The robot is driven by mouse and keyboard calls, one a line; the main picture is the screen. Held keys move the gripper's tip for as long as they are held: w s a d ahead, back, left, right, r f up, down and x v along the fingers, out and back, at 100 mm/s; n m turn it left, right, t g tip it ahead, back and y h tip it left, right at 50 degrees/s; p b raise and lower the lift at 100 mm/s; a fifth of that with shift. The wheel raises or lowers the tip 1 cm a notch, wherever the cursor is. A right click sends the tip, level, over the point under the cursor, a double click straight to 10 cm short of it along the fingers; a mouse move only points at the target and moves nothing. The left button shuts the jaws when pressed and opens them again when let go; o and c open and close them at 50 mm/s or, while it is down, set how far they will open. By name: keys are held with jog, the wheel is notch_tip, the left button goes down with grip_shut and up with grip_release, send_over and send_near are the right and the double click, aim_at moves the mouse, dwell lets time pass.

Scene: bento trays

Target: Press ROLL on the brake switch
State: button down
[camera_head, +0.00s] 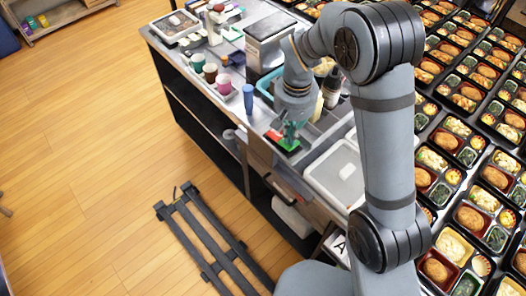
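A small red and green thing (279,140), which may be the brake switch, sits near the front edge of the counter. Its lettering is too small to read, so I cannot tell which part is ROLL. My gripper (291,135) points down right over it and hides part of it. I cannot tell whether the fingertips touch it, or whether they are open or shut.
A dark blue bottle (248,99) stands left of my gripper, with several cups (210,73) farther left. A white-lidded tray (335,174) lies to the right. Many filled bento trays (470,150) cover the right side. A dark slatted frame (205,240) lies on the floor.

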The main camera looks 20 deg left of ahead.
jog(key=shift+f+b, duration=0.4)
jog(key=shift+f, duration=0.1)
jog(key=shift+r, duration=0.15)
notch_tip(320, 180, up, 7)
jog(key=p, duration=0.5)
jog(key=shift+p, duration=0.4)
jog(key=shift+f, duration=0.2)
notch_tip(320, 180, down, 7)
jog(key=b, duration=0.6)
jog(key=shift+f, duration=0.1)
jog(key=shift+r, duration=0.3)
jog(key=shift+r+p, duration=0.1)
jog(key=shift+p, duration=0.25)
notch_tip(320, 180, up, 9)
jog(key=p, duration=0.7)
jog(key=shift+p, duration=0.3)
